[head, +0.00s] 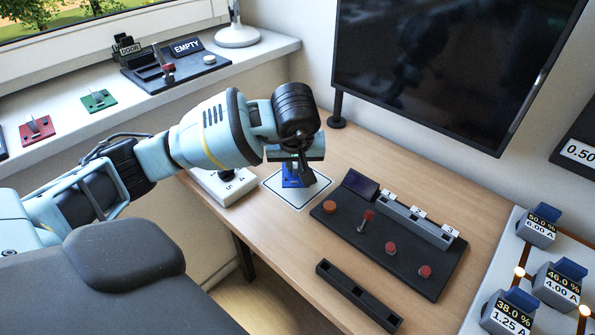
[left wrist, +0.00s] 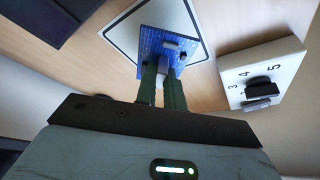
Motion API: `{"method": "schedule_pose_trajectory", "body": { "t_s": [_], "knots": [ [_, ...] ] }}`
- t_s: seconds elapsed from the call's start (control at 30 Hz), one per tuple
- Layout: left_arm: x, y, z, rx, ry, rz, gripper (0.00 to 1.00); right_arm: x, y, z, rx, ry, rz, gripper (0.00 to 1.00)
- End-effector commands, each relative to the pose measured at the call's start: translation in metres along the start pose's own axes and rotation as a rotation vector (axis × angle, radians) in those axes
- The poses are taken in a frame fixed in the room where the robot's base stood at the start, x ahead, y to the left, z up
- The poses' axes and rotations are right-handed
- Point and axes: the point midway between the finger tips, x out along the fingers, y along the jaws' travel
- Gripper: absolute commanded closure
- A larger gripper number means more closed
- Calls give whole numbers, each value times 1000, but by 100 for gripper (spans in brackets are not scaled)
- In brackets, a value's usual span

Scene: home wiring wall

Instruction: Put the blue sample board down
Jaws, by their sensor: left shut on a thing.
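The blue sample board (head: 289,182) is mostly hidden behind my left gripper in the head view. In the left wrist view the blue sample board (left wrist: 150,42) shows as a speckled blue plate with small parts on it. My left gripper (head: 299,173) points down, and its fingers (left wrist: 164,78) are shut on a raised part of the board. The board is over the white square mat with a dark outline (head: 297,204), which also shows in the wrist view (left wrist: 127,22). I cannot tell whether the board touches the mat. My right gripper is not in view.
A white numbered box (head: 225,190) stands close left of the mat. A black panel with red-topped controls (head: 375,252) lies to the right, and a black tray (head: 359,296) in front. Red (head: 37,131) and green (head: 98,101) boards sit on the sill. A monitor (head: 450,60) stands behind.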

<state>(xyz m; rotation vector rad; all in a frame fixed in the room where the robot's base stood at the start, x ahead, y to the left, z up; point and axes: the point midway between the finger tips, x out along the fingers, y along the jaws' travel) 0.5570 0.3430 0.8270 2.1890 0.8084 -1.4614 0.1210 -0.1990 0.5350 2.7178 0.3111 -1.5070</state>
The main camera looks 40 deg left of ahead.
Motion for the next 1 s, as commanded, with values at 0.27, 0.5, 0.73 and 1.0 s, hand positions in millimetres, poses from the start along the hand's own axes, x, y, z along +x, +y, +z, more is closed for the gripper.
{"method": "schedule_pose_trajectory", "body": {
  "t_s": [0.27, 0.5, 0.73, 1.0],
  "knots": [
    [2, 3, -4, 1, 0, 1, 100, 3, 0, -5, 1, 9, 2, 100],
    [25, 6, 0, 3, -3, -2, 100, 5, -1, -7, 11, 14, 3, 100],
    [38, 6, 4, 2, 1, 0, 100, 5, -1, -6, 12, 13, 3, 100],
    [41, 6, 5, 2, 1, -1, 100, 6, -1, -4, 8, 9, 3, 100]
  ]
}}
